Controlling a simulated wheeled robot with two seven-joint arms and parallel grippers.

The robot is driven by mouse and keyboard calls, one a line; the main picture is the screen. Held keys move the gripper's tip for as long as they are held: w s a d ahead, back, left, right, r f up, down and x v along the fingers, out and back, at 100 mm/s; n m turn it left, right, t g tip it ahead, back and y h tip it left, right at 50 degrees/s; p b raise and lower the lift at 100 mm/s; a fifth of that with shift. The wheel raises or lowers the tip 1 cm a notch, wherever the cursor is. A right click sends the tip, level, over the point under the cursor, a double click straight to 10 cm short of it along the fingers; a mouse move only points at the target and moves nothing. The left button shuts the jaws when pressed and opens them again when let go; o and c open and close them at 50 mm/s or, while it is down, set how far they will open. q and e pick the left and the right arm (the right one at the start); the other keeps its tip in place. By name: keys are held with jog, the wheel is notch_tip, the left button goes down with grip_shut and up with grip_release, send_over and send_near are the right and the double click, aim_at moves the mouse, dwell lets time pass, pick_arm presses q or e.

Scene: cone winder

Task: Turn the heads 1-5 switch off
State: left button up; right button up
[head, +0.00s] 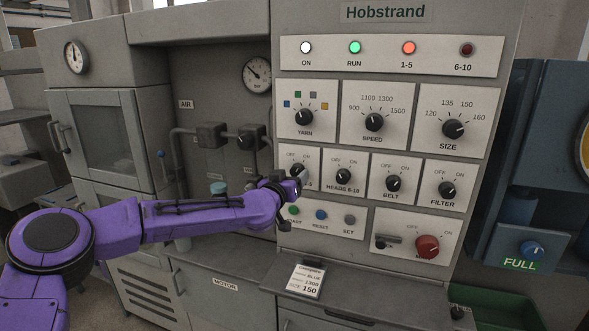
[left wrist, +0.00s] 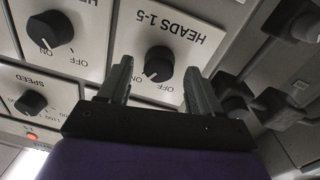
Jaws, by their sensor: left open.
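The heads 1-5 switch (head: 296,169) is a black knob on the light panel, at the left of the row of four knobs. In the left wrist view, upside down, the knob (left wrist: 158,64) shows whole beside its label. Its pointer seems to lean to the ON side. My left gripper (head: 291,187) is at the switch and covers part of its label in the head view. In the left wrist view its open fingers (left wrist: 160,72) stand on either side of the knob, with gaps. I cannot tell the depth of the fingertips relative to it. My right gripper is not seen.
The heads 6-10 knob (head: 343,176) is close on the right. Start, reset and set buttons (head: 320,215) lie just below. Pipes and valves (head: 250,137) stand to the left. The 1-5 lamp (head: 408,48) is lit orange-red; the 6-10 lamp (head: 466,49) is dark.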

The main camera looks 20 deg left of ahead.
pick_arm(q)
jog(key=shift+w+d, duration=0.1)
jog(key=shift+w, duration=0.65)
jog(key=c, duration=1)
jog(key=shift+c, duration=0.2)
